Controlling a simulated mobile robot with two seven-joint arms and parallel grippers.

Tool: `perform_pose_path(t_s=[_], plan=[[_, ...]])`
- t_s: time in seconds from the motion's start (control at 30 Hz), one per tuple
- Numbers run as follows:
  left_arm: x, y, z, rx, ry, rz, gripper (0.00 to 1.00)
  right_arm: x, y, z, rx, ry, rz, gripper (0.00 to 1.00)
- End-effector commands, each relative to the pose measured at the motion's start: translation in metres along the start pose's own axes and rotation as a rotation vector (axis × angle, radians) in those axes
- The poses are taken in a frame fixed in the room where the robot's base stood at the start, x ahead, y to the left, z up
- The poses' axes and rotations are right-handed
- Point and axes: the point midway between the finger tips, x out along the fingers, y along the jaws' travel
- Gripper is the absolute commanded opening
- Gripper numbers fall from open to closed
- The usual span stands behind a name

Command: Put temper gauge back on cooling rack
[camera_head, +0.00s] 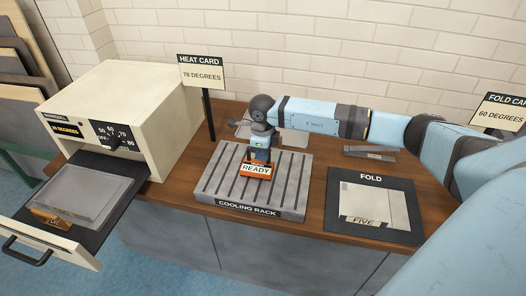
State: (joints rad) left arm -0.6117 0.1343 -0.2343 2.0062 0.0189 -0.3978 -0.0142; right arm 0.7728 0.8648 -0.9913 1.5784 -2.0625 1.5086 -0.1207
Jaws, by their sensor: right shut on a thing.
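The temper gauge (256,170) is a small orange-framed piece with a white face reading "READY". It is at the upper middle of the cooling rack (215,184), a grey slotted block labelled on its front edge. My right gripper (260,158) is shut on the gauge from above, with the arm reaching in from the right. The gauge looks very close to the rack's top; I cannot tell whether it touches. My left gripper is not in view.
A cream oven (115,100) stands at left with its drawer (100,190) pulled out, holding a grey sheet. A heat card sign (202,72) stands behind the rack. A black fold mat (400,190) with a grey sheet lies right of the rack, a grey bar (370,152) behind it.

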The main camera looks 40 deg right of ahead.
Motion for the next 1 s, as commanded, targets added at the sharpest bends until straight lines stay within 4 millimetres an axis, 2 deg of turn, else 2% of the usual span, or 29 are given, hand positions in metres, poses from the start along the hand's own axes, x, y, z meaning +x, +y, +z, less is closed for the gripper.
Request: perform_pose_path(t_s=[0.3, 0.33, 0.43, 0.8, 0.87, 1.0], plan=[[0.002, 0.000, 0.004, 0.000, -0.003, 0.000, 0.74, 0.003, -0.001, 0.000, 0.000, -0.002, -0.001, 0.00], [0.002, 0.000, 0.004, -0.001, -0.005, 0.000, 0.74, 0.003, -0.001, 0.000, 0.000, -0.001, -0.001, 0.17], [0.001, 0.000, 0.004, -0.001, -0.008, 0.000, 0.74, 0.002, -0.001, 0.000, 0.000, -0.001, -0.001, 0.40], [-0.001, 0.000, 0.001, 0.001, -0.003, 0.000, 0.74, -0.005, -0.001, 0.000, 0.000, -0.002, -0.002, 0.40], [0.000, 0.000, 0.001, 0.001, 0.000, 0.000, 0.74, -0.011, -0.001, 0.001, -0.001, -0.003, -0.003, 0.40], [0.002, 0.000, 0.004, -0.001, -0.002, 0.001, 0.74, -0.038, -0.002, 0.001, -0.002, -0.006, -0.004, 0.40]])
